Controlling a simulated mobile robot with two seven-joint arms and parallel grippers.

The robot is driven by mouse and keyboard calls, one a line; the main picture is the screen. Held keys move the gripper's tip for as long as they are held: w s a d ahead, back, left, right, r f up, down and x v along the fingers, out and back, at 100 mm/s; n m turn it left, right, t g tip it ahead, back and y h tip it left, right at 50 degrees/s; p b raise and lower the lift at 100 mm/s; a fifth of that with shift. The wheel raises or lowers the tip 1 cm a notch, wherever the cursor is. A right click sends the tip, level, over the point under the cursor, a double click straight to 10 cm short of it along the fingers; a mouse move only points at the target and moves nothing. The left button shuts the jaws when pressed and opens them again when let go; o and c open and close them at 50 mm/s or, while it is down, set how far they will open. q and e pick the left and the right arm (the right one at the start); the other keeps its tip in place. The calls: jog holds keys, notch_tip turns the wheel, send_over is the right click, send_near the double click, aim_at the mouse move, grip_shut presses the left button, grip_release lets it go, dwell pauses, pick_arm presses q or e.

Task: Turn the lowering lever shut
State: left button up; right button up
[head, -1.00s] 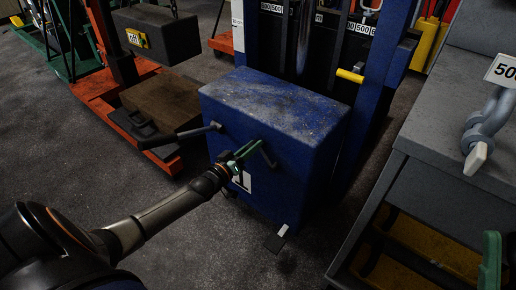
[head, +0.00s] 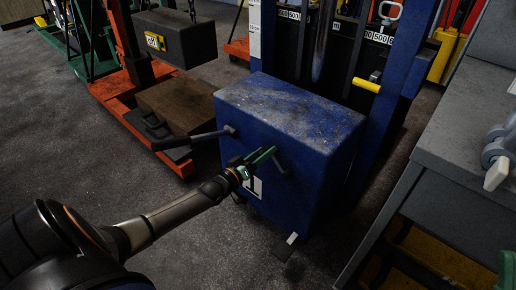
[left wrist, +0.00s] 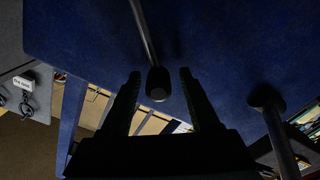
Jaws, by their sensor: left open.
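The lowering lever is probably the short dark lever (head: 283,161) on the front of the blue box (head: 290,107). In the left wrist view a dark rod (left wrist: 146,35) with a rounded end runs down to between my fingertips. My left gripper (head: 266,155) is at the box front, just left of this lever and partly covering it. In the left wrist view the open fingers (left wrist: 158,80) stand either side of the rod's end, with a gap on each side. Whether either finger touches it I cannot tell. My right gripper cannot be made out.
A longer dark handle (head: 192,140) sticks out left from the box, above my gripper. A grey bench (head: 455,150) stands close on the right. An orange frame (head: 130,95) with a brown case (head: 178,106) is behind left. Floor at front is clear.

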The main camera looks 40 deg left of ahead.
pick_arm(q)
jog(key=s+a+p, duration=0.1)
jog(key=s+p, duration=0.3)
jog(key=s, duration=0.8)
jog(key=shift+s+p, duration=0.2)
jog(key=shift+p, duration=0.15)
pick_arm(e)
jog(key=shift+n, duration=0.3)
jog(key=r, duration=0.5)
jog(key=shift+s+d+r, duration=0.1)
jog(key=shift+d, duration=0.25)
